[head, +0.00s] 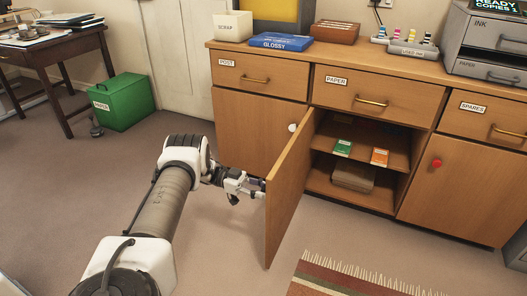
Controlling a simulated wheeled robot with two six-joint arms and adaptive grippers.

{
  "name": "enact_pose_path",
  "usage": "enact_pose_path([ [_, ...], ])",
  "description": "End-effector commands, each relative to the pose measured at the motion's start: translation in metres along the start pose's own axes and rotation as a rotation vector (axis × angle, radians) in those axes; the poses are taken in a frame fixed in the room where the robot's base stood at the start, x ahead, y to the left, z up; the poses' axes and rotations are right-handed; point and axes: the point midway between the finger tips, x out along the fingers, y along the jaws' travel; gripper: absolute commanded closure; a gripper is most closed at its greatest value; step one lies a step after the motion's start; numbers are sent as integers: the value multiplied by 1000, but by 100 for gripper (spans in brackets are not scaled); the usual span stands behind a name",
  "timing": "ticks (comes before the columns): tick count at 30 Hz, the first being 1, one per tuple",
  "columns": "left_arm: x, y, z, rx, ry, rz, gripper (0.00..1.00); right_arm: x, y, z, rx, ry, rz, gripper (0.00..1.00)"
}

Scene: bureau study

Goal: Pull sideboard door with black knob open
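The wooden sideboard (262,112) stands along the wall. Its middle door (289,190) stands wide open, swung out towards me on its left side, with its inner face showing. The black knob cannot be made out; the door's outer face is turned away from me. My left gripper (259,189) is at the outer side of this door, close to its free edge. Its fingertips are small and partly hidden by the door, so I cannot tell whether they are closed or touching the knob. My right gripper is out of view.
The open compartment holds a green box (342,148), an orange box (379,157) and a brown bundle (353,177). The left door has a white knob (292,127), the right a red knob (437,163). A fringed rug (350,283) lies in front; a green bin (123,101) stands left.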

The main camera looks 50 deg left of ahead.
Motion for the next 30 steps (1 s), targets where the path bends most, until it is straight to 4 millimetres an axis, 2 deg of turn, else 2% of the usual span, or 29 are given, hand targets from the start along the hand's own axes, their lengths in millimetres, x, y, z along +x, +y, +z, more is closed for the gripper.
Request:
enact_pose_path([
  [13,0,0,1,-3,-2,14,100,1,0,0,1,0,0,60],
  [14,0,0,1,-3,-2,14,59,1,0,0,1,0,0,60],
  [15,0,0,1,-3,-2,13,45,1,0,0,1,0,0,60],
  [16,0,0,1,-2,-2,13,42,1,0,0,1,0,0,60],
  [25,0,-1,-1,0,-1,11,42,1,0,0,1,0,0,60],
  [30,-1,-2,-20,2,2,7,42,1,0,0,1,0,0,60],
])
